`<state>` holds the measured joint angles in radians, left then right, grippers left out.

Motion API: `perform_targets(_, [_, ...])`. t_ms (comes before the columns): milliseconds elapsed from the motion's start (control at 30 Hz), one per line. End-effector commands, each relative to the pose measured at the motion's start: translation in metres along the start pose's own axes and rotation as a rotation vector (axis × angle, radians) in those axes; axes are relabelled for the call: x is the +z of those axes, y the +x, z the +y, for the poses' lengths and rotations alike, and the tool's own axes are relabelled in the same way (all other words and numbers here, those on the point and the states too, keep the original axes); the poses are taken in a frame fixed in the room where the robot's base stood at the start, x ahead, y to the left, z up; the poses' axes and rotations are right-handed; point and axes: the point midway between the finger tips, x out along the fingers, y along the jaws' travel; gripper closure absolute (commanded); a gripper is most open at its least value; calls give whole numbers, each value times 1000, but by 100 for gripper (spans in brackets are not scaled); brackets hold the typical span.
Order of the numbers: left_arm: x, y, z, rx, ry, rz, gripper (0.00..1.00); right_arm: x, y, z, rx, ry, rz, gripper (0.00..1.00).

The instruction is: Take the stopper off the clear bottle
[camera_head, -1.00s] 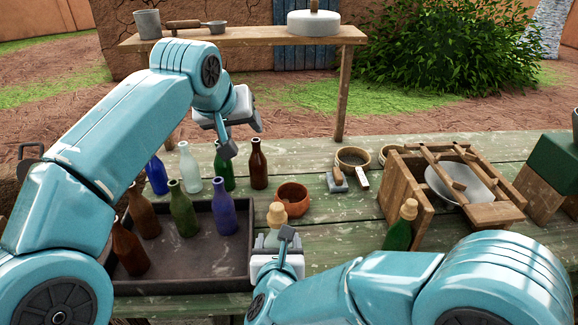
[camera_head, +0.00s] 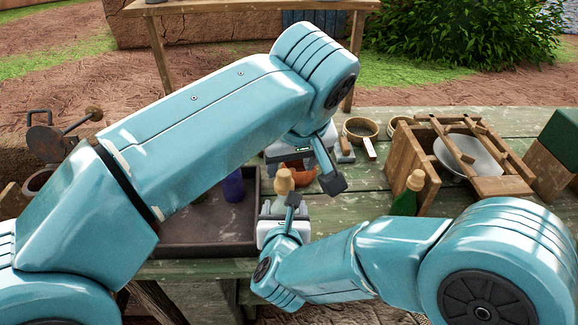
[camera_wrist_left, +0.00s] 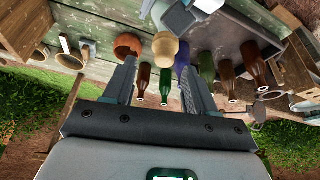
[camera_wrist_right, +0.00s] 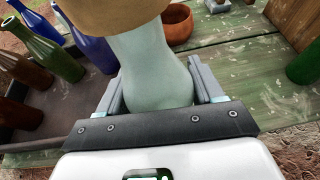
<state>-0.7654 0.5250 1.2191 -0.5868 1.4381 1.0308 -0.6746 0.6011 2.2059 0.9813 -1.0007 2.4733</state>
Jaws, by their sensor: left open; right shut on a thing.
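The clear bottle (camera_wrist_right: 150,65) stands between the fingers of my right gripper (camera_head: 283,215), which is shut on it. Its tan stopper (camera_head: 284,181) sits in the bottle's mouth and shows at the top edge of the right wrist view (camera_wrist_right: 110,12). In the head view the bottle's body is mostly hidden by the right gripper. My left gripper (camera_head: 318,172) is open, close beside the stopper. In the left wrist view the stopper (camera_wrist_left: 165,46) appears beyond and between the open fingertips, with no visible contact.
A dark tray (camera_head: 205,238) with several bottles lies left, partly hidden by my left arm. A terracotta bowl (camera_head: 300,172) is behind the stopper. A stoppered green bottle (camera_head: 407,195) and a wooden frame with a white basin (camera_head: 468,158) stand right.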

Motion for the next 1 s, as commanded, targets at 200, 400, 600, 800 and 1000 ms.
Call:
perform_targets(200, [0,30,0,-1,0,-1,44,1,0,0,0,0,-1,88])
perform_targets(400, [0,38,0,0,0,-1,44,1,0,0,0,1,-1,88])
perform_targets(600, [0,37,0,1,0,-1,47,1,0,0,0,0,-1,88])
perform_targets(800, [0,37,0,1,0,-1,100,1,0,0,0,0,-2,88])
perform_targets(1000, [0,37,0,0,1,-1,100,1,0,0,0,1,-3,88])
